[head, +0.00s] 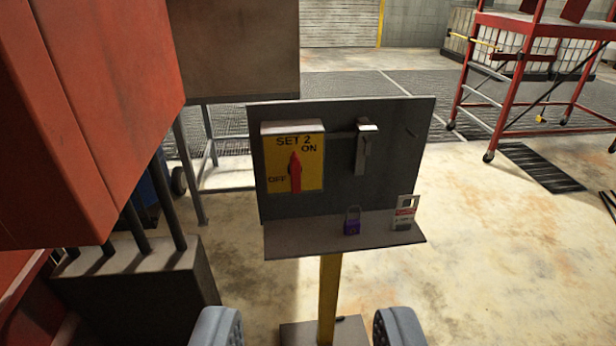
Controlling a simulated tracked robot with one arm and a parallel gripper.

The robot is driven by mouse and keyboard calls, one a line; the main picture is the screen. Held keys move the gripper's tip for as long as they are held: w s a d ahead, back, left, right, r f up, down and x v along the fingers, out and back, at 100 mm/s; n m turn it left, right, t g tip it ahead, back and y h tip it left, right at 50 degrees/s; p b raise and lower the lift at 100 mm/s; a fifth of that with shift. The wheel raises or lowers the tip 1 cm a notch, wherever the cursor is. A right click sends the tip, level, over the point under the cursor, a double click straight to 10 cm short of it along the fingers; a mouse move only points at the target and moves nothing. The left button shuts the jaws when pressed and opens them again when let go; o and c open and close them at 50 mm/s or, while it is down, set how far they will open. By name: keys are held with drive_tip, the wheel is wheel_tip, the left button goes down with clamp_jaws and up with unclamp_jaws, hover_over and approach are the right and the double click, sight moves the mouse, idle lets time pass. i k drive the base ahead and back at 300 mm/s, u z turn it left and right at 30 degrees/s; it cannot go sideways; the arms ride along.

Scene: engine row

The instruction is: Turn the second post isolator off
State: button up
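The isolator (292,160) is a yellow box labelled "SET 2", with "ON" at the top and "OFF" at the lower left. The isolator is mounted on the left of a dark grey panel (340,197) on a yellow post (329,295). My gripper (307,330) shows at the bottom edge as two grey padded fingers, wide apart with nothing between them. It is below and in front of the panel, apart from the isolator.
A purple padlock (352,221) and a red-and-white tag (404,213) stand on the panel's shelf (300,241). A metal hasp (365,148) hangs on the panel. A large red cabinet (90,110) fills the left. A red platform frame (500,90) stands back right.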

sight(295, 168)
drive_tip(key=i, duration=0.9)
drive_tip(key=u, duration=0.2)
drive_tip(key=k, duration=1.5)
drive_tip(key=z, duration=0.5)
drive_tip(key=i, duration=1)
